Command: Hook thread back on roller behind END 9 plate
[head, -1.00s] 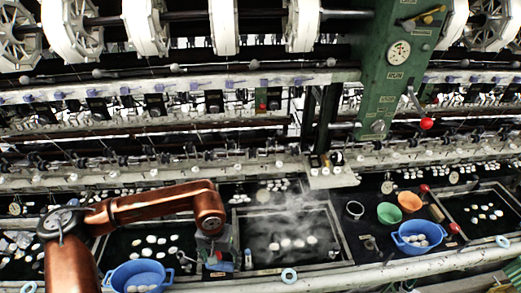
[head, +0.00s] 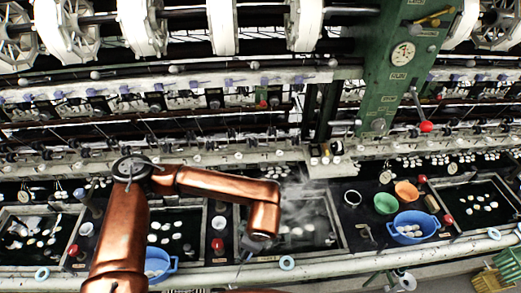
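My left arm reaches in from the lower left, and its copper wrist hangs over the steaming middle basin (head: 340,226). Only a small dark part of my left gripper (head: 250,244) shows beside the wrist, above the basin's front left corner. Its fingers are hidden or too small to tell open from shut. My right gripper is out of view. Small rollers and guides run along the machine's long rails (head: 200,160). Small plates sit along them, but I cannot read any number, so the END 9 plate cannot be picked out. The loose thread is too fine to see.
A green post (head: 395,70) with a dial and a red-knobbed lever (head: 426,127) stands right of centre. Blue bowls (head: 412,228) (head: 160,264), a green bowl (head: 386,203) and an orange bowl (head: 406,191) sit by the basins. A pale front rail (head: 400,247) crosses below.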

